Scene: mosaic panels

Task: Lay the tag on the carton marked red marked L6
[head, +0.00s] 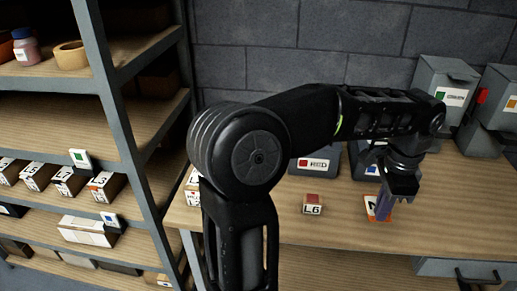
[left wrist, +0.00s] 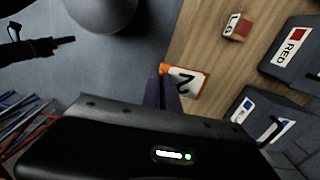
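The tag is a small white card with an orange edge and a dark mark. It shows in the head view (head: 371,207) and in the left wrist view (left wrist: 187,83). My left gripper (head: 384,207) is shut on it above the table's right part, and its fingers hide part of the card. The carton marked red, labelled L6 (head: 312,204), is a small box with a red patch on top. It stands on the table left of my left gripper, apart from it, and shows in the left wrist view (left wrist: 237,27). A dark shape at the wrist view's upper left looks like my right gripper (left wrist: 66,41).
A dark bin labelled RED (head: 314,164) stands behind the carton. A blue-marked bin (head: 372,170) is beside it, and more grey bins (head: 447,92) stand at right. A shelf rack (head: 110,100) with several cartons is at left. My arm hides part of the table.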

